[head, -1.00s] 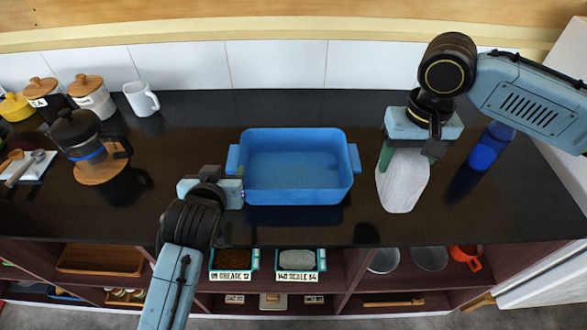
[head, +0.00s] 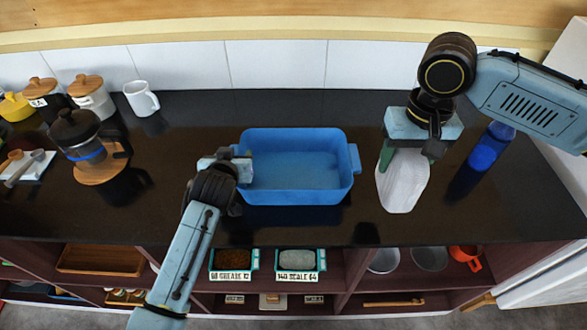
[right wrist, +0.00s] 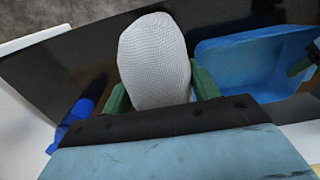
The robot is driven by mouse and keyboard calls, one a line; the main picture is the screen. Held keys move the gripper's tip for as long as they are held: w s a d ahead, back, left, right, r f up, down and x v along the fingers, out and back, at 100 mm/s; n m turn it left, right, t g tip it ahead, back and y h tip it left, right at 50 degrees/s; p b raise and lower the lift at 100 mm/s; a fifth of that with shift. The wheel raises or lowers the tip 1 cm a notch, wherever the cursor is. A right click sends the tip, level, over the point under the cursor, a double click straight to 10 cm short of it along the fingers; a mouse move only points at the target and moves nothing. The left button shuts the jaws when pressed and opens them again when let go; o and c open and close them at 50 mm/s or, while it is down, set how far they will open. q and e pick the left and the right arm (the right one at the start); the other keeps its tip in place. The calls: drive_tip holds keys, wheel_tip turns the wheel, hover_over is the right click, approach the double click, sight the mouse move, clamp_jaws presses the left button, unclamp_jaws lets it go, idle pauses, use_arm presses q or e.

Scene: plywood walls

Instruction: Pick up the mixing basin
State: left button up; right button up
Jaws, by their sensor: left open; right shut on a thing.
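The mixing basin is a blue rectangular tub (head: 300,192) with a tab handle at each end, on the dark counter in the head view. It also shows at the right of the right wrist view (right wrist: 235,62). My left gripper (head: 242,168) is open at the basin's left end, over its left handle and rim, hiding them. Whether it touches the basin I cannot tell. My right gripper (head: 406,150) is shut on a white textured oval thing (head: 402,182), right of the basin. That thing fills the space between the green fingers in the right wrist view (right wrist: 155,60).
A French press (head: 85,140), lidded jars (head: 92,98) and a white mug (head: 141,98) stand at the left. Shelves below hold labelled bins (head: 297,262). Counter between basin and back wall is clear.

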use_arm(q)
clamp_jaws()
idle(0.3)
drive_tip(key=shift+r, duration=0.1)
